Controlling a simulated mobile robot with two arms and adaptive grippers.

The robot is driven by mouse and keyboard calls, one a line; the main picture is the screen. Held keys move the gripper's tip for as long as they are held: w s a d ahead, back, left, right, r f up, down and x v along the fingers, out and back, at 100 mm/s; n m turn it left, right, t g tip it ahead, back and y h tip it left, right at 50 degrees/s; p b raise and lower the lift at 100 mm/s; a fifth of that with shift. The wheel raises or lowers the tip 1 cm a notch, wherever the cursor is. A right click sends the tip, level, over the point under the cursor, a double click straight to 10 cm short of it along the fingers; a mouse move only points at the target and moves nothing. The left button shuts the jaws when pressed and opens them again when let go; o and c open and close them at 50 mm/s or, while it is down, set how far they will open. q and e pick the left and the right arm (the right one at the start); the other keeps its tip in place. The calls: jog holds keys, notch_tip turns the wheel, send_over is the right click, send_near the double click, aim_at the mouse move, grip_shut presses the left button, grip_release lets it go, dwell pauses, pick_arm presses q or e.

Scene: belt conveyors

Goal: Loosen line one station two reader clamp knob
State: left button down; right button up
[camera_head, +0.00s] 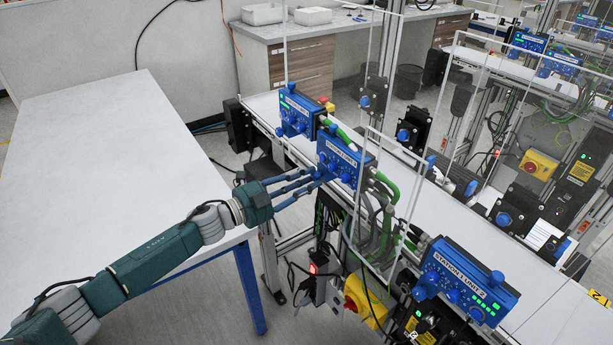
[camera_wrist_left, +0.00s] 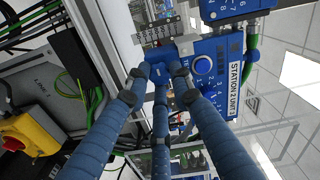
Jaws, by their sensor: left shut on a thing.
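In the left wrist view, the fingertips of my left gripper (camera_wrist_left: 161,72) close around a blue clamp knob (camera_wrist_left: 160,73) beside the box. The fingers partly cover the knob, so its turn angle cannot be told. My right gripper is not in view.
Another blue box (camera_head: 299,112) stands just behind, and the "STATION 1 UNIT 2" box (camera_head: 468,283) is at the lower right. Clear panels (camera_head: 385,200) and green cables (camera_head: 386,187) are close by. A bare white table (camera_head: 100,150) lies left.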

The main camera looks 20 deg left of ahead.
pick_arm(q)
jog(key=shift+n, duration=0.7)
jog(key=shift+p, duration=0.3)
jog(key=c, duration=1.5)
grip_release()
jog(key=shift+s+a, duration=0.15)
jog(key=shift+s, duration=0.05)
jog(key=v, duration=1.1)
jog(key=shift+s+a, duration=0.2)
